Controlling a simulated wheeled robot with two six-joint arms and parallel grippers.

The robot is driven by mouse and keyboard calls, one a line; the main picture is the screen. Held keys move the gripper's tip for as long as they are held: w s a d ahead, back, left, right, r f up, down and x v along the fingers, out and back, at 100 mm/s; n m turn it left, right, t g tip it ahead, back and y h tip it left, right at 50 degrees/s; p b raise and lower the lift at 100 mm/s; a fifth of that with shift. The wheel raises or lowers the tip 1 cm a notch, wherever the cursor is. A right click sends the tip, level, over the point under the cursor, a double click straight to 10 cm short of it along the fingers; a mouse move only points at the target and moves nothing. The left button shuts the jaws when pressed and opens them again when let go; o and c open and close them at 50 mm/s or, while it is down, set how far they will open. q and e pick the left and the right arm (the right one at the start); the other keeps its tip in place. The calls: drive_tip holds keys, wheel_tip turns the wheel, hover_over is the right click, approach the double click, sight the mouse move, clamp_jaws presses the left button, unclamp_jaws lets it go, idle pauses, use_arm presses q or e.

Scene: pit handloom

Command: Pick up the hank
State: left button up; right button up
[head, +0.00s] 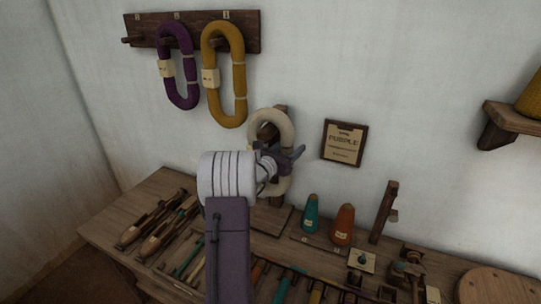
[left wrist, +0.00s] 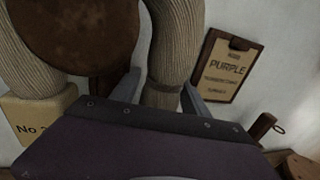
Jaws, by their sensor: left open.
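A cream hank (head: 284,126) hangs in a loop on a wooden stand (head: 281,110) at the back of the bench. In the left wrist view the hank (left wrist: 172,45) is large and close, looped around a round brown wooden part (left wrist: 85,30), with a paper tag (left wrist: 38,115) at left. My left gripper (head: 289,156) is at the right side of this hank, jaws open. In the left wrist view one strand passes between the two fingers (left wrist: 163,95). My arm hides the hank's lower left part. A purple hank (head: 178,70) and a mustard hank (head: 239,85) hang on the wall rack.
A plaque reading PURPLE (head: 344,143) is on the wall to the right. The bench (head: 155,190) holds shuttles (head: 150,222), a teal cone (head: 311,215), an orange cone (head: 343,225) and an upright wooden post (head: 384,212). A shelf (head: 510,118) juts out at right.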

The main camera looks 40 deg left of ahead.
use_arm(q)
clamp_jaws()
drive_tip(key=shift+r, duration=0.15)
